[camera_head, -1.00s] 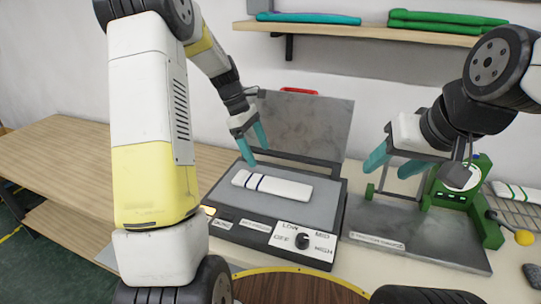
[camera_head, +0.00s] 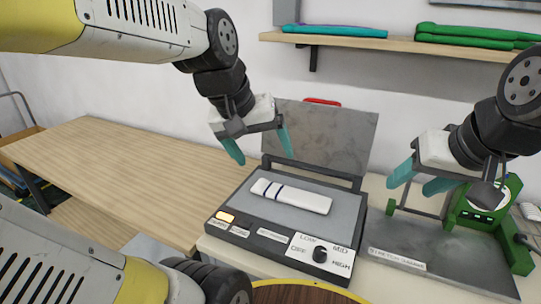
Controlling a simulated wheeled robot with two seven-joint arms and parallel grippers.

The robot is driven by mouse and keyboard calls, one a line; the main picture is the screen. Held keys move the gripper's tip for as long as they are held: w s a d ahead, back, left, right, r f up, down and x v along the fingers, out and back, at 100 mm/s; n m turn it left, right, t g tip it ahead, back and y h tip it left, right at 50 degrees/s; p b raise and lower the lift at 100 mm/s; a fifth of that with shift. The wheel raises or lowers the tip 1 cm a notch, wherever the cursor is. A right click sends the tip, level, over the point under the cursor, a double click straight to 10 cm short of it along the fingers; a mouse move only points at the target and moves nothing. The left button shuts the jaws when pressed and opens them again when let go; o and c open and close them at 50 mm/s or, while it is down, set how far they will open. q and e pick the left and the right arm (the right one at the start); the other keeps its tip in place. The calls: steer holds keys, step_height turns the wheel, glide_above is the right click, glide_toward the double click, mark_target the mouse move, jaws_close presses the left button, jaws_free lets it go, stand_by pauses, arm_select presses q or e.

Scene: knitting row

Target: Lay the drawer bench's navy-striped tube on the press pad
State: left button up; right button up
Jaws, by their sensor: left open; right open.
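The white tube with navy stripes (camera_head: 300,197) lies flat on the grey press pad (camera_head: 330,223), its striped end to the left. The press (camera_head: 262,240) has its lid (camera_head: 325,140) raised at the back. Its front panel has a dial and an amber lit button. My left gripper (camera_head: 262,152) is open and empty, above and behind the left part of the press, apart from the tube. My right gripper (camera_head: 415,185) is open and empty, right of the press, above a grey metal plate.
A green machine (camera_head: 508,220) stands on a grey plate (camera_head: 440,260) at the right. A wall shelf (camera_head: 390,43) above holds folded teal (camera_head: 335,31) and green (camera_head: 470,37) cloths. The wooden bench top (camera_head: 120,185) at the left is bare.

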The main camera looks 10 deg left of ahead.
arm_select(q)
steer(key=s+m, duration=0.1)
steer(key=s+m+t, duration=0.1)
steer(key=s, duration=0.1)
steer(key=shift+s+f, duration=0.2)
steer(key=shift+s, duration=0.05)
